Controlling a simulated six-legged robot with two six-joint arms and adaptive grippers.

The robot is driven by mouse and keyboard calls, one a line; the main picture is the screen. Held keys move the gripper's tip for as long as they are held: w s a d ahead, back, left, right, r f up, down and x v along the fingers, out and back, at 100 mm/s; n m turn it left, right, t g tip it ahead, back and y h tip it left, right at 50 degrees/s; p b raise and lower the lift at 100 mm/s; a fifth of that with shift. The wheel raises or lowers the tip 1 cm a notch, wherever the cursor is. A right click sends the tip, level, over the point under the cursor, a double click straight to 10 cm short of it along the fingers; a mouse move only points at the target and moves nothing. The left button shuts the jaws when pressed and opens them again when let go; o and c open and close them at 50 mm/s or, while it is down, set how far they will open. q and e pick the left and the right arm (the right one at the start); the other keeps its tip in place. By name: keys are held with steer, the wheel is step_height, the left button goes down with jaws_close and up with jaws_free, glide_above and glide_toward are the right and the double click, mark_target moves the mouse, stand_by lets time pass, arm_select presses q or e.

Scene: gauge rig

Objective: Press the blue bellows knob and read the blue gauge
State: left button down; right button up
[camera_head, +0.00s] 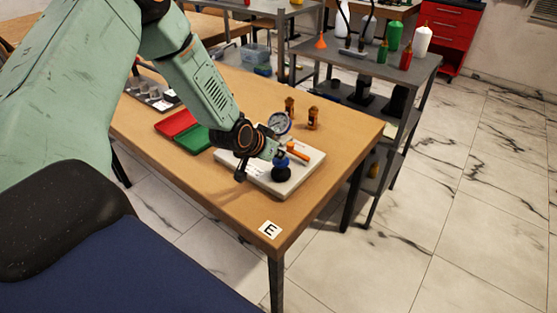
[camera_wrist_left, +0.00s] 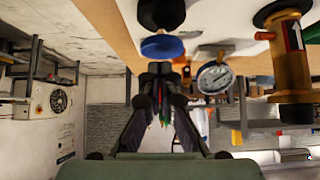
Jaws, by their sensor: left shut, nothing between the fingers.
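The blue knob (camera_head: 282,162) sits on top of a black bellows (camera_head: 281,174) on a pale rig plate (camera_head: 305,174). The wrist view looks upside down and shows the blue knob (camera_wrist_left: 162,47) under the black bellows (camera_wrist_left: 160,14). My left gripper (camera_head: 277,154) is shut and empty; its tips (camera_wrist_left: 160,70) are right by the knob's top. I cannot tell whether they touch. A round gauge (camera_head: 279,123) with a bluish rim stands behind. Its white dial (camera_wrist_left: 215,78) shows in the wrist view, but the reading is too small to make out. My right gripper is not in view.
An orange handle (camera_head: 298,152) lies close beside the knob. Two amber fittings (camera_head: 290,107) (camera_head: 313,119) stand behind the plate. Red (camera_head: 176,123) and green (camera_head: 195,139) trays lie to the left. The wooden table's (camera_head: 340,130) right side is clear. A grey shelf (camera_head: 400,70) stands beyond.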

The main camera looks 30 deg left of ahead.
mark_target(278, 164)
arm_select(q)
steer(key=shift+a+f, duration=0.15)
steer(key=shift+f, duration=0.2)
steer(key=shift+s+f, duration=0.1)
step_height(278, 164, down, 2)
steer(key=shift+b, duration=0.75)
steer(key=shift+f, duration=0.35)
steer(key=shift+s+r, duration=0.1)
